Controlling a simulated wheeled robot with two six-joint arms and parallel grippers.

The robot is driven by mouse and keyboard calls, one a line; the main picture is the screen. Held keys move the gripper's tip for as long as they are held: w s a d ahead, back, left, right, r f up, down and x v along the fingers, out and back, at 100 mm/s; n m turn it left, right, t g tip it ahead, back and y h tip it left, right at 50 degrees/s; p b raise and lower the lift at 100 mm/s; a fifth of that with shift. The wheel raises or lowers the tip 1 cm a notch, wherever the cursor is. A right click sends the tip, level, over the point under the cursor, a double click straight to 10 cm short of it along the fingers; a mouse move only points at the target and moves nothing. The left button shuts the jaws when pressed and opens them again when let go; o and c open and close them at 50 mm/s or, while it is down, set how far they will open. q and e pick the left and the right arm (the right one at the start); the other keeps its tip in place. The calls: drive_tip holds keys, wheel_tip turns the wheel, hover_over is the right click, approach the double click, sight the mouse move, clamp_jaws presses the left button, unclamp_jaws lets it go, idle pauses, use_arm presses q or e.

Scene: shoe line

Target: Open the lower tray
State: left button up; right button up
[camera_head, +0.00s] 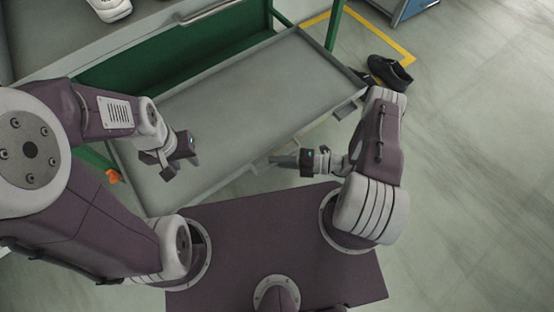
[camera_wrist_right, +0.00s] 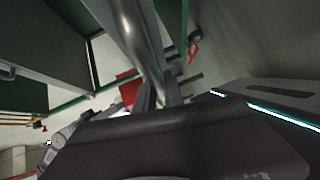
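The lower tray (camera_head: 235,95) is a wide, shallow grey tray with a raised rim. It stands pulled out from the green-framed rack and its bare floor is empty. My right gripper (camera_head: 280,160) is at the tray's front edge. In the right wrist view a round metal handle bar (camera_wrist_right: 138,40) runs in between the fingers of my right gripper (camera_wrist_right: 160,95), which look closed around it. My left gripper (camera_head: 179,168) hangs over the tray's left front part with its fingers apart and nothing between them.
Above the tray is an upper grey level with a metal handle (camera_head: 208,10) and a white shoe (camera_head: 110,8). Black shoes (camera_head: 390,72) lie on the floor beyond the tray's right end, near a yellow line. A blue cabinet (camera_head: 408,9) stands at top right. Floor to the right is clear.

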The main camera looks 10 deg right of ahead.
drive_tip(key=o, duration=0.3)
drive_tip(key=shift+o, duration=0.2)
drive_tip(key=p+v, duration=0.2)
drive_tip(key=v, duration=0.7)
drive_tip(key=shift+p, duration=0.3)
drive_tip(key=shift+r, duration=0.1)
